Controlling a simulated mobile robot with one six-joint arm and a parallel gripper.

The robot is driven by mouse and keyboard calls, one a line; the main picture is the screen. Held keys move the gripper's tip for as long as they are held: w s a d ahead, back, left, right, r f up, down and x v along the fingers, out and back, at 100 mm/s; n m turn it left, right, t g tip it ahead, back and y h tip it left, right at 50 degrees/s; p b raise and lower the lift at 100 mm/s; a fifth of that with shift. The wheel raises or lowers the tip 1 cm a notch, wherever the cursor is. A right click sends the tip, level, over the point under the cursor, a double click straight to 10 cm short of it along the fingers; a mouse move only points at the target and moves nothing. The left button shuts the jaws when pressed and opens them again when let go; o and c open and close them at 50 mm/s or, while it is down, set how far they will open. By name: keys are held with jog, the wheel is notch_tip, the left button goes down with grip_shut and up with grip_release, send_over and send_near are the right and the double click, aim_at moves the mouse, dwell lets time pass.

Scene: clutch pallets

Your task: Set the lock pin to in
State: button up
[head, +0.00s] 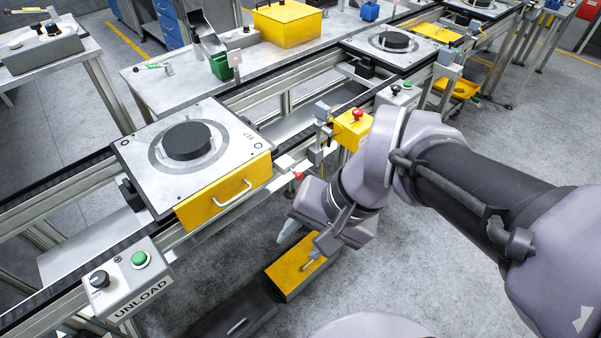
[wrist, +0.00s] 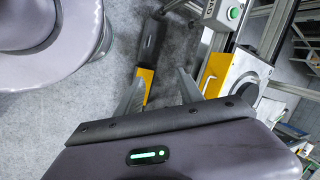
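A small red knob on a short metal pin (head: 298,175), which looks like the lock pin, sticks out from the conveyor's front rail, just right of the near pallet's yellow drawer. Whether it is in or out I cannot tell. My gripper (head: 287,230) hangs just below and near the knob, in front of the rail, apart from it. In the wrist view my gripper (wrist: 160,76) has its two fingers spread with nothing between them. I cannot make out the red knob in that view.
The near pallet (head: 125,150) carries a black disc (head: 188,140) and a yellow drawer (head: 225,190). A yellow box with a red button (head: 352,128) stands right of the knob. The UNLOAD panel (head: 128,282) is front left. A yellow-fronted bin (head: 298,268) lies low beneath my gripper.

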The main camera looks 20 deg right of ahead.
jog(key=w+f+m+g+y, duration=0.2)
jog(key=w+f+m+y, duration=0.2)
jog(key=w+m+y, duration=0.1)
jog(key=m+t+h+p, duration=0.1)
jog(key=m+t+p, duration=0.1)
jog(key=m+t, duration=1.55)
send_near(301, 177)
jog(key=shift+m+g, duration=0.85)
jog(key=b+x, duration=0.1)
jog(key=x, duration=0.2)
jog(key=r+x, duration=0.1)
jog(key=x, duration=0.2)
jog(key=b+x, duration=0.1)
jog(key=x, duration=0.2)
jog(key=shift+d+r+b, duration=0.1)
jog(key=shift+r+b, duration=0.15)
jog(key=shift+b, duration=0.05)
grip_shut()
